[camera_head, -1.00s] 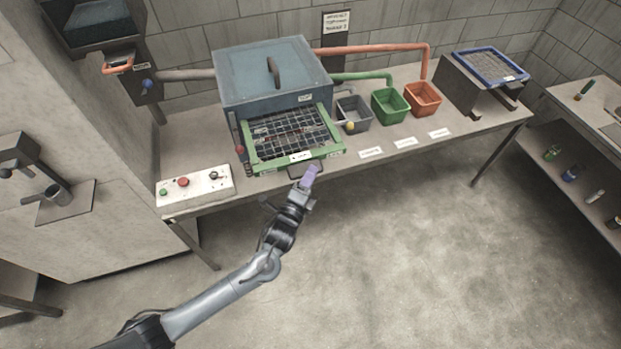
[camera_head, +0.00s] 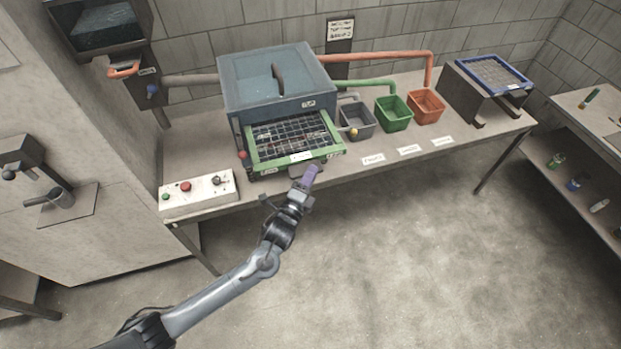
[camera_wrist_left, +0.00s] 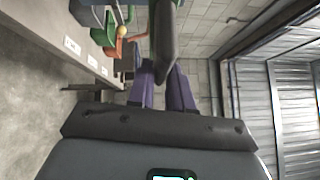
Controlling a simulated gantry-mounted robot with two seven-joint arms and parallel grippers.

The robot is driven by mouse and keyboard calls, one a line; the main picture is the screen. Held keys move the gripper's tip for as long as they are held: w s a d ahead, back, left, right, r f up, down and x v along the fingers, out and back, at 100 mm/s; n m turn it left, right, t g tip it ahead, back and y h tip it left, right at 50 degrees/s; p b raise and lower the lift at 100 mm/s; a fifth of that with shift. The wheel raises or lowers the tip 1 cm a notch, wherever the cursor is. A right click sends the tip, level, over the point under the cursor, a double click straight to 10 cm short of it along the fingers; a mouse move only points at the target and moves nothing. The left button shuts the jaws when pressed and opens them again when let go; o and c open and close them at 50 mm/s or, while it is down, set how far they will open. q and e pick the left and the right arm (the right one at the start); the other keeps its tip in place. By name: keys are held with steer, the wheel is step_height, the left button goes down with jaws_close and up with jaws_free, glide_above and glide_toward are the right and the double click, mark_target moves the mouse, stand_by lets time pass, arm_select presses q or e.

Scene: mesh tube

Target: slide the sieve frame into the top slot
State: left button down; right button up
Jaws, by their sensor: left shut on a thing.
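The green-rimmed sieve frame (camera_head: 256,164) sticks out from the front of the blue-grey box machine (camera_head: 262,92). Its dark mesh shows in front of the box; its rear part is hidden under the box. My left gripper (camera_head: 311,174), with purple fingers, is at the front of the frame, near a white label. In the left wrist view, the purple fingers (camera_wrist_left: 166,85) are shut around a dark bar-shaped handle (camera_wrist_left: 163,40). The slot itself is hidden from view. My right gripper is not in view.
A control box (camera_head: 199,194) with buttons stands left of the frame. Grey (camera_head: 357,120), green (camera_head: 394,114) and orange (camera_head: 426,107) bins stand right of the machine. A blue-rimmed sieve (camera_head: 494,73) rests on a dark stand farther right. The floor in front is clear.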

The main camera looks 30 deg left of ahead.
arm_select(q)
steer(key=shift+w+a+r, duration=0.15)
steer(key=shift+w+a, duration=0.35)
steer(key=c, duration=0.9)
jaws_free()
steer(key=shift+c, duration=0.2)
steer(key=shift+f, duration=0.2)
steer(key=s, duration=1)
steer(key=shift+s+d+f, duration=0.2)
steer(key=shift+s+f, duration=0.05)
steer(key=shift+s, duration=0.1)
